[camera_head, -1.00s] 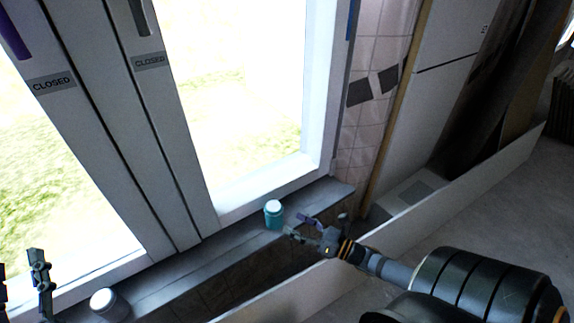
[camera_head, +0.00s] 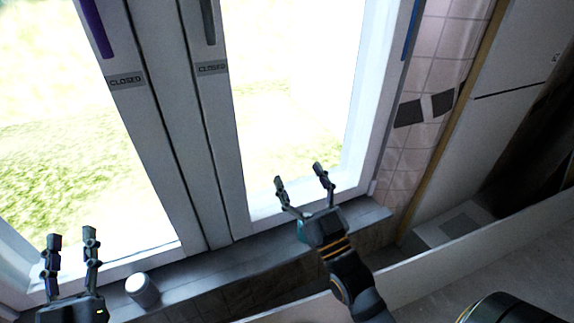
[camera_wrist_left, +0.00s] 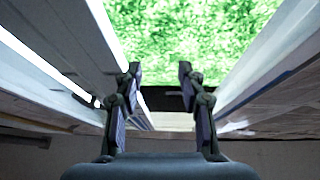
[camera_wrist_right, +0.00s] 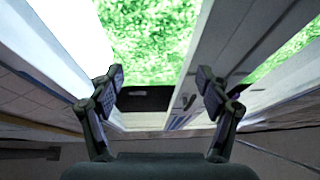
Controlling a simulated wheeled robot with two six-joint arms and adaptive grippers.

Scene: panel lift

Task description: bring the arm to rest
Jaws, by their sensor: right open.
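My right gripper (camera_head: 301,178) is open and empty, its fingers pointing up the picture in front of the right window pane. Its two spread fingers also show in the right wrist view (camera_wrist_right: 160,85), with nothing between them. My left gripper (camera_head: 72,240) stands at the lower left with its fingers upright and apart, empty. It also shows in the left wrist view (camera_wrist_left: 158,80) with a gap between the fingertips. A teal jar (camera_head: 303,231) is mostly hidden behind my right gripper. A white-lidded jar (camera_head: 142,290) stands on the sill to the right of my left gripper.
The window frame (camera_head: 205,150) carries two CLOSED labels (camera_head: 126,81) and a purple handle (camera_head: 97,28). The dark sill (camera_head: 225,265) runs below it. A tiled wall (camera_head: 432,60) and a pale panel edge (camera_head: 460,245) lie to the right.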

